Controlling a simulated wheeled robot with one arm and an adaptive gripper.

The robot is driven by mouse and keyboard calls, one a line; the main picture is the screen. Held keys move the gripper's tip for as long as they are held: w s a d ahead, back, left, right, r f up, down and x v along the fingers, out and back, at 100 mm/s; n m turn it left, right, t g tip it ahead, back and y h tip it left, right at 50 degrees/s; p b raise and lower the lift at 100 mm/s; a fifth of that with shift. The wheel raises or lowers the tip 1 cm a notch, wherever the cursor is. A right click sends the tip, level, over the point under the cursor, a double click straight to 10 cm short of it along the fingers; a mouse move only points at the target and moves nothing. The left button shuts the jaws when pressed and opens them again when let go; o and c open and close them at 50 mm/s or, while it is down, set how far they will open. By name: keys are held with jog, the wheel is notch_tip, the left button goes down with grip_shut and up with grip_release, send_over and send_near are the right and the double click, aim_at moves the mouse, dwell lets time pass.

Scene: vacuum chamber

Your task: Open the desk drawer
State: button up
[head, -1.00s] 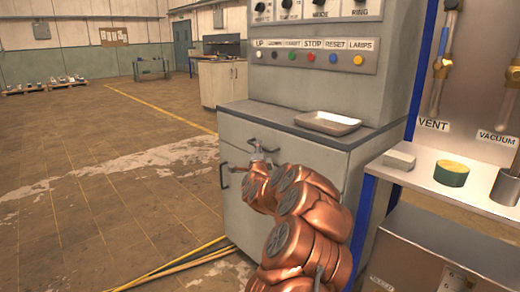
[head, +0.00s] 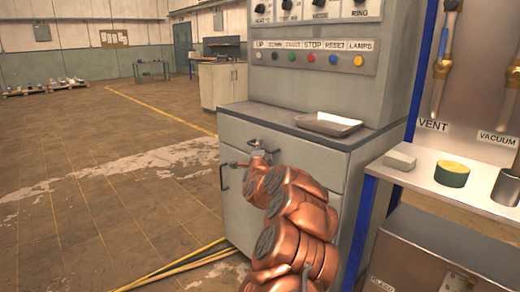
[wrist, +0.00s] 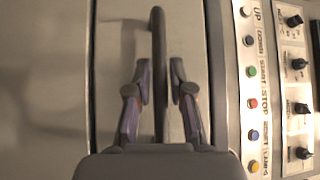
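The desk drawer (head: 302,158) is the upper grey front of the cabinet, under the dark worktop; it looks shut. Its dark bar handle (wrist: 158,60) runs lengthwise through the middle of the wrist view. In the head view my gripper (head: 258,148) is at the drawer front and partly covers the handle. In the wrist view my gripper (wrist: 160,90) is open, with one finger on each side of the bar. Gaps show between the bar and both fingers, so I see no grip on it.
A door handle (head: 223,176) is on the cabinet door below. A metal tray (head: 327,124) rests on the worktop, below the control panel (head: 315,55) with coloured buttons. The floor at left is open.

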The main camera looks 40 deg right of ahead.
grip_shut()
dwell(0.3)
